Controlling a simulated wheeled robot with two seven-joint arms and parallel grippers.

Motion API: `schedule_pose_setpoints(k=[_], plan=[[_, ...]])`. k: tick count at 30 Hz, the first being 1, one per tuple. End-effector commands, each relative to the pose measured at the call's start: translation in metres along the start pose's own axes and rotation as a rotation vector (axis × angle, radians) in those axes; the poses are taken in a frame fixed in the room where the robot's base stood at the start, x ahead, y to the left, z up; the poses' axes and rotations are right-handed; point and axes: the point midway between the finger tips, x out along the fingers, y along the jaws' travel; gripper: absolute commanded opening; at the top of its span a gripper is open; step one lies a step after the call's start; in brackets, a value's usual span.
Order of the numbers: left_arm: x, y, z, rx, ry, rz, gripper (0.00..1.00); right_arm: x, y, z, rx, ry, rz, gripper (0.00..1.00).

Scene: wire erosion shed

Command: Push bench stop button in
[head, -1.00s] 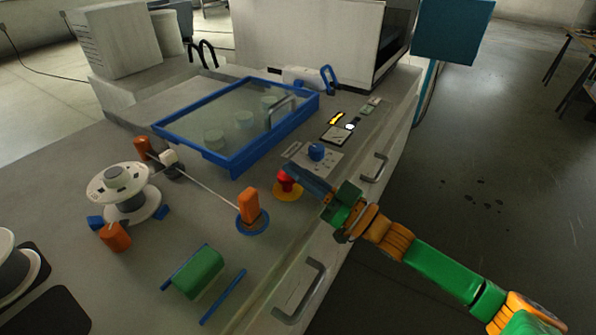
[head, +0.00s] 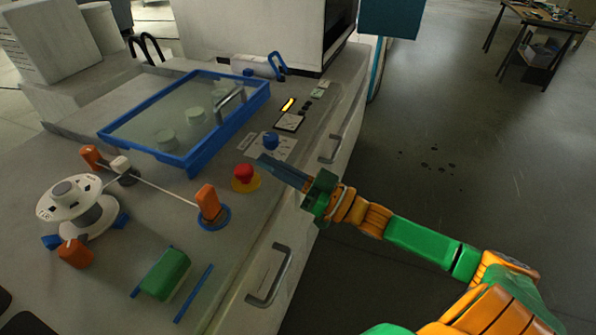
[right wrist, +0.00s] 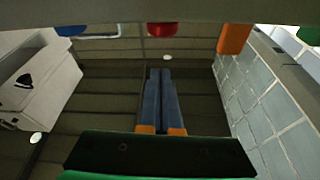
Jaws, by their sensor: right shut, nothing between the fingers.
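The bench stop button (head: 244,172) is a red mushroom cap on a yellow round base, on the bench top near its front edge. It stands between the blue knob and an orange post. In the right wrist view a red part (right wrist: 161,29), likely the button, shows at the top edge. My right gripper (head: 262,160) is shut and empty, its dark blue fingers just to the right of and above the button in the head view. A small gap shows between fingertips and cap. In the wrist view the shut fingers (right wrist: 161,75) point away from the camera. My left gripper is not in view.
A blue knob (head: 270,141) on a light plate sits close behind the fingertips. An orange post (head: 209,203) stands to the left of the button, with a wire running to a spool (head: 70,202). A blue-framed glass cover (head: 185,155) lies behind. Drawer handles (head: 270,276) project from the bench front.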

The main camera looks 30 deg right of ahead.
Motion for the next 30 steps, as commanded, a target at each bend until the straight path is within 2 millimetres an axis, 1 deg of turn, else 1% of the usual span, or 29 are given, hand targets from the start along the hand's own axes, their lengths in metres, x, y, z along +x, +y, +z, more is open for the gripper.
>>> schedule_pose_setpoints(k=[1,3,6,9,14,26,28,29,30], plan=[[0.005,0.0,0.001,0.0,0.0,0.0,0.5,-0.012,-0.001,0.004,0.0,-0.007,-0.001,0.0],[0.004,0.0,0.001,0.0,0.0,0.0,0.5,-0.026,0.0,0.002,0.0,-0.004,-0.001,0.0],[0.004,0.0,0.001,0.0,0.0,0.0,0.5,-0.042,0.0,0.0,-0.001,-0.001,-0.001,0.0],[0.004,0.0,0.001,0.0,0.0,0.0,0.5,-0.053,-0.001,-0.001,-0.001,0.001,-0.001,0.0],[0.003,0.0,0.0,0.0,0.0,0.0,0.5,-0.059,-0.001,-0.002,-0.003,0.005,-0.004,0.0],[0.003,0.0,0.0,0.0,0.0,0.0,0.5,-0.059,0.0,-0.002,-0.004,0.005,-0.001,0.0],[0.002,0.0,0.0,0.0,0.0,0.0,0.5,-0.063,0.01,0.007,-0.016,-0.016,0.038,0.0],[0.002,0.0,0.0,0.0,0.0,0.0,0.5,-0.067,0.02,0.015,-0.028,-0.038,0.076,0.0],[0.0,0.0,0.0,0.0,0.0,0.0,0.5,-0.077,0.037,0.033,-0.048,-0.085,0.146,0.0]])
